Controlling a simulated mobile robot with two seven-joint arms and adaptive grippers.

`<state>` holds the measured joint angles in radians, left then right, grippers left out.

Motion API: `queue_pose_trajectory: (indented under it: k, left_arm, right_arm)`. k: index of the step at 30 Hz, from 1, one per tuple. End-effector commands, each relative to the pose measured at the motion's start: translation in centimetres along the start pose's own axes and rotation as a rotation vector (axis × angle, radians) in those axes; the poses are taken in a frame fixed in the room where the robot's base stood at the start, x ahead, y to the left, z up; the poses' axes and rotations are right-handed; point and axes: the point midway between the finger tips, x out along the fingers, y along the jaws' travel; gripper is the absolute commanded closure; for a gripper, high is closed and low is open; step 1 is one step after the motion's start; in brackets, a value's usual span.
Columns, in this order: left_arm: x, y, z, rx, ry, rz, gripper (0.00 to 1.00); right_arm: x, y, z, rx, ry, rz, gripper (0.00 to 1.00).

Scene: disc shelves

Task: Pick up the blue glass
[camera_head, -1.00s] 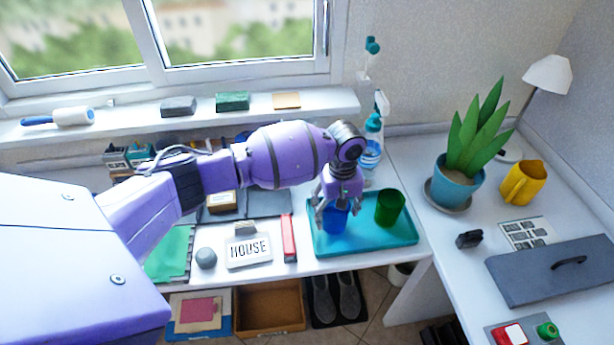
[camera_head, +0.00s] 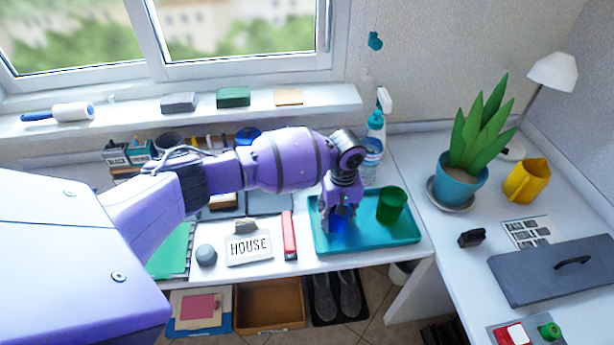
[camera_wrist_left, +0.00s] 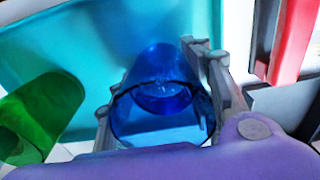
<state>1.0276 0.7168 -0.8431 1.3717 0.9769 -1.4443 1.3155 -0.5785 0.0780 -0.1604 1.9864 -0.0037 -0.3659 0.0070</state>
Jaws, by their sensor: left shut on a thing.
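The blue glass (camera_head: 338,223) stands at the left part of a teal tray (camera_head: 398,240) on the desk. It also shows in the left wrist view (camera_wrist_left: 165,85), upright between my fingers. My left gripper (camera_head: 338,212) reaches down over the glass from above, and its fingers (camera_wrist_left: 160,100) are shut on the glass's sides. The gripper hides much of the glass in the head view. A green glass (camera_head: 391,205) stands on the tray to the right of the blue one, apart from it. My right gripper is not in view.
A red box (camera_head: 289,235) and a HOUSE sign (camera_head: 249,248) lie left of the tray. A spray bottle (camera_head: 376,128) stands behind it. A potted plant (camera_head: 461,178) and a yellow mug (camera_head: 526,181) stand on the right desk.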

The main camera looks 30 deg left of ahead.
Motion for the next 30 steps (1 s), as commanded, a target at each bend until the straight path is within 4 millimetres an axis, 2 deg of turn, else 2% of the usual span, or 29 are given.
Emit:
queue_pose_trajectory:
  k: [16, 23, 30]
  left_arm:
    - [-1.4, 0.3, -0.2, 0.001, 0.005, 0.006, 0.93]
    - [-3.5, 0.3, -0.3, 0.001, 0.006, 0.007, 0.93]
    - [-6.0, -0.2, 1.6, 0.003, 0.007, 0.008, 0.93]
  right_arm:
    - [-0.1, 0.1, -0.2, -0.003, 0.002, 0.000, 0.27]
    - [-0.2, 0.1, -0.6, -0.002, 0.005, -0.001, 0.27]
    - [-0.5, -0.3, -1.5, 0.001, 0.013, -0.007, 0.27]
